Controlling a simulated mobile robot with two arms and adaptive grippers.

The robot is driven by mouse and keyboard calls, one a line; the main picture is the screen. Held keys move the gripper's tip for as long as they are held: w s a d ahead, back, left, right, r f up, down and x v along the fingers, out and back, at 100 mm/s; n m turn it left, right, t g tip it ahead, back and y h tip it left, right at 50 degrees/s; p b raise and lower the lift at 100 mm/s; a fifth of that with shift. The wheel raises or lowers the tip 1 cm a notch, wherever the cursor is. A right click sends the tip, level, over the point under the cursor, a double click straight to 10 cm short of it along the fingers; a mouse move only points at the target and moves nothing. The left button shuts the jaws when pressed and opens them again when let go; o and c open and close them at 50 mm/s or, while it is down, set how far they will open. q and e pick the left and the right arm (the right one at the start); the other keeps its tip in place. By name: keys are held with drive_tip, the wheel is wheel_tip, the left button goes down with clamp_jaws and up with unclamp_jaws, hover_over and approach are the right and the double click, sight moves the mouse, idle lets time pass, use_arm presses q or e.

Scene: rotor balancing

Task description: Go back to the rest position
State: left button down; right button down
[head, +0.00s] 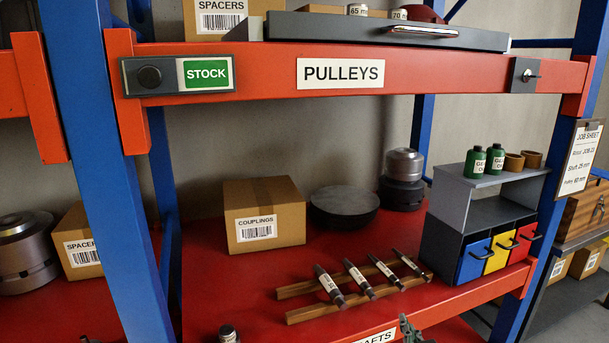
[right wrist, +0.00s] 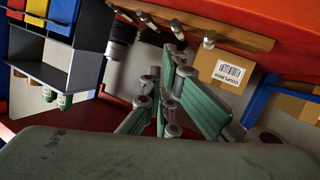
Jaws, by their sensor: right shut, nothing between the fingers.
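My right gripper (head: 411,331) shows at the bottom edge of the head view, in front of the red shelf's SHAFTS label (head: 377,338). In the right wrist view its green fingers (right wrist: 165,105) are together with nothing between them. It touches nothing that I can see. A small grey-green sliver at the bottom left edge of the head view looks like a tip of my left gripper (head: 88,340); its jaws are hidden.
Several labelled shafts (head: 357,279) lie across wooden rails (head: 300,290) on the red shelf. Behind are a COUPLINGS box (head: 265,225), a dark round dish (head: 344,207) and a metal cylinder (head: 403,165). A drawer unit (head: 440,235) stands right. The blue upright (head: 85,120) and PULLEYS beam (head: 430,78) are obstacles.

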drive_tip(key=s+f+g, duration=0.6)
drive_tip(key=s+f, duration=0.3)
drive_tip(key=s, duration=0.6)
drive_tip(key=s+f+g, duration=0.5)
drive_tip(key=s+f, duration=0.4)
drive_tip(key=s, duration=0.6)
wheel_tip(320, 180, down, 28)
drive_tip(key=s+g, duration=0.1)
drive_tip(key=s, duration=0.1)
drive_tip(key=s+d+f+g, duration=0.1)
drive_tip(key=s+d+f, duration=0.1)
drive_tip(key=s+f, duration=1.2)
drive_tip(key=shift+s+f+g+y, duration=0.3)
drive_tip(key=shift+s, duration=0.7)
